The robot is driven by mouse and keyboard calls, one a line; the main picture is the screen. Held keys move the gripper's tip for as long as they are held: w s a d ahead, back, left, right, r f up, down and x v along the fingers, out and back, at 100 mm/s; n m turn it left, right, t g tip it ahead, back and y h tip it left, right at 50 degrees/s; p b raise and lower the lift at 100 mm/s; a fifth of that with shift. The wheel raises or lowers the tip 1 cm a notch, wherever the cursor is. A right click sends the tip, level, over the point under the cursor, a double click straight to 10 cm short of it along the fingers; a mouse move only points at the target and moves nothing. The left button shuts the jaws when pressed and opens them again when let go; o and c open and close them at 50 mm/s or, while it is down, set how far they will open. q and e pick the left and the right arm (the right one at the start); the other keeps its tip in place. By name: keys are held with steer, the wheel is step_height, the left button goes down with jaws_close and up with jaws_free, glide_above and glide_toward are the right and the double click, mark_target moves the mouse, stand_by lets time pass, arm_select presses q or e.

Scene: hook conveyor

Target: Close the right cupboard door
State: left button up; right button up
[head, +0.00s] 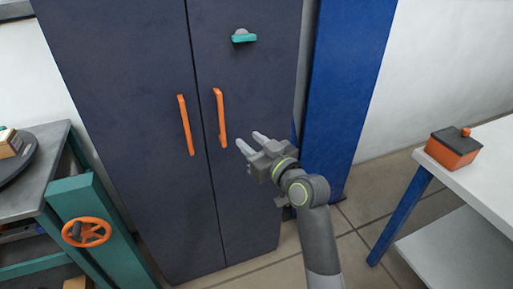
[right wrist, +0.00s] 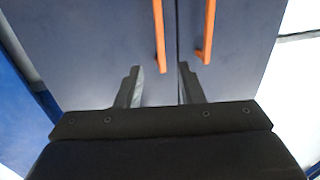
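The dark cupboard has a left door (head: 125,90) and a right door (head: 265,85), each with an upright orange handle beside the middle seam. The right door's handle (head: 221,118) also shows in the right wrist view (right wrist: 158,35). The right door looks flush or nearly flush with the left one; I cannot tell whether a small gap is left. My right gripper (head: 250,141) is in front of the right door, just right of and below its handle. Its two fingers are apart with nothing between them. I cannot tell whether they touch the door. My left gripper is out of view.
A teal hook (head: 243,37) sits high on the right door. A blue panel (head: 345,85) stands right of the cupboard. A white table (head: 492,165) at the right bears an orange box (head: 453,151). A teal-framed bench with an orange wheel (head: 86,232) is at the left.

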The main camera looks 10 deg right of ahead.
steer(key=shift+v, duration=0.85)
